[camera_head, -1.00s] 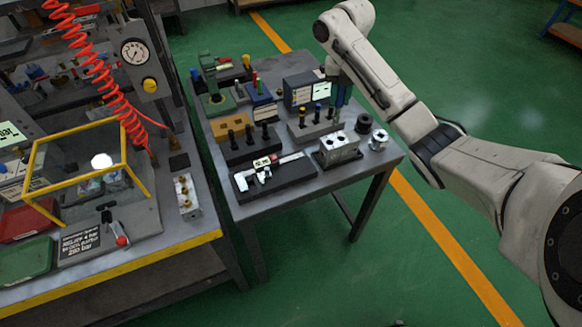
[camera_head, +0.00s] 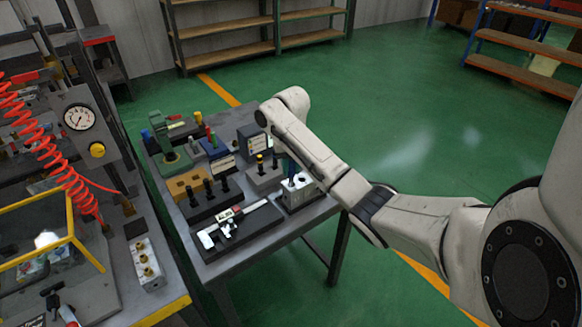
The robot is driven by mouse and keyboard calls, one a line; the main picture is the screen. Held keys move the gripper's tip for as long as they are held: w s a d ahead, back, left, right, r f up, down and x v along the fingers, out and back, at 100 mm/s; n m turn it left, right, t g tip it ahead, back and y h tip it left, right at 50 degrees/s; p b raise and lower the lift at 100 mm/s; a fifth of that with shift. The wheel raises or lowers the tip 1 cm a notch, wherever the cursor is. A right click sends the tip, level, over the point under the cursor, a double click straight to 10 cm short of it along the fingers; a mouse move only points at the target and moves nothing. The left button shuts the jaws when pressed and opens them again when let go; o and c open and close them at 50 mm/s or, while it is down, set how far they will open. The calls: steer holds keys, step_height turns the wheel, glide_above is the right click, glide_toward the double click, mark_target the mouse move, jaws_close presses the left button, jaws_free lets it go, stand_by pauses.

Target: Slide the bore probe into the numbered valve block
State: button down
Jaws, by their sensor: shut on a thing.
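A silver valve block (camera_head: 302,196) with holes in its top sits at the right end of the small grey table. No number on it can be read from here. My gripper (camera_head: 291,170) is over the block, partly hidden behind my own arm. The probe points down at the block's top. I cannot tell whether its tip is above a bore or inside one. A grey rack (camera_head: 264,180) with a yellow-topped probe (camera_head: 260,160) stands just left of the block.
A caliper (camera_head: 235,222) lies on a dark tray in front. A black stand (camera_head: 209,204) with several dark pegs is beside it. A green fixture (camera_head: 168,153) stands farther back. The left bench carries a brass-fitted block (camera_head: 147,264) and a yellow-framed box. Green floor is open on the right.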

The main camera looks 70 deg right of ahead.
steer(key=shift+f, duration=0.35)
steer(key=shift+f, duration=0.3)
steer(key=c, duration=0.9)
jaws_free()
steer(key=shift+r, duration=0.15)
